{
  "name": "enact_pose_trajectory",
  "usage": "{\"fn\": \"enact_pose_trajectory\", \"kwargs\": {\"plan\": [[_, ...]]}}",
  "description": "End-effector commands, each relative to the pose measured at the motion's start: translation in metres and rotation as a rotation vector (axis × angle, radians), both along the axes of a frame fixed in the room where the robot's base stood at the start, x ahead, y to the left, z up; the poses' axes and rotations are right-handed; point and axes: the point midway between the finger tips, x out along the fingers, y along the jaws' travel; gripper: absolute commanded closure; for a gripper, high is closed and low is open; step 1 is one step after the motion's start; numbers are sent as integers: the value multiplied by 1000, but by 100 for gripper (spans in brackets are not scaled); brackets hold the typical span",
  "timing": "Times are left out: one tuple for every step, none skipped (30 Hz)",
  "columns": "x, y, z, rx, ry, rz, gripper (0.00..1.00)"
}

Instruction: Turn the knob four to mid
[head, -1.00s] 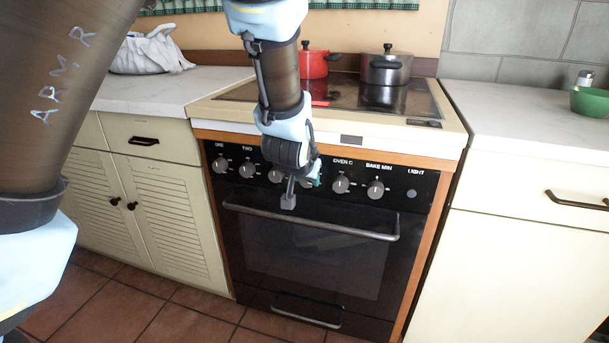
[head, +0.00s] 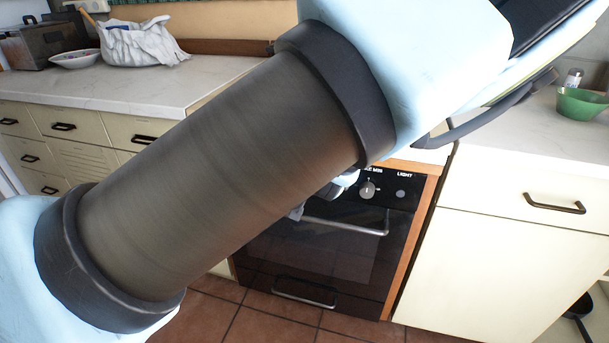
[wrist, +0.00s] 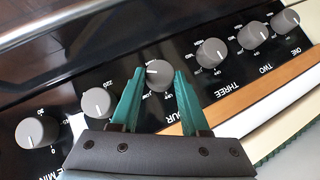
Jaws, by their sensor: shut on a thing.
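Knob four (wrist: 160,74) is a round grey knob with a white pointer mark on the black oven panel. In the wrist view my gripper (wrist: 159,74) has its two teal fingers on either side of this knob, shut on it. The knob's white mark points to the left in that view. Its label is partly covered by my gripper, with only "OUR" showing. In the head view my arm hides knob four and most of the panel.
Knob three (wrist: 212,52), knob two (wrist: 252,36) and knob one (wrist: 285,21) are to the right in the wrist view. The oven knob (wrist: 97,102) and bake minutes knob (wrist: 36,130) are to the left. The oven handle (head: 345,226) runs below the panel.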

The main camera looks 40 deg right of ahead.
Motion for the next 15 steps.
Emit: {"fn": "enact_pose_trajectory", "kwargs": {"plan": [[1, -1, 1, -3, -5, -1, 100], [1, -1, 1, -2, -5, -1, 100], [1, -1, 1, -2, -5, 0, 100], [1, -1, 1, -2, -5, 0, 100], [1, -1, 1, -2, -5, 0, 100], [1, -1, 1, -2, -5, 0, 100], [1, -1, 1, -2, -5, 0, 100], [1, -1, 1, -2, -5, 0, 100], [1, -1, 0, -2, -5, 0, 100], [1, -1, 0, -2, -5, 0, 100], [1, -1, 0, -2, -5, 0, 100], [1, -1, 0, -2, -5, -1, 54], [1, -1, 0, -2, -5, -1, 50], [1, -1, 0, -1, -4, 0, 47], [1, -1, 0, -1, -4, 0, 42]]}}
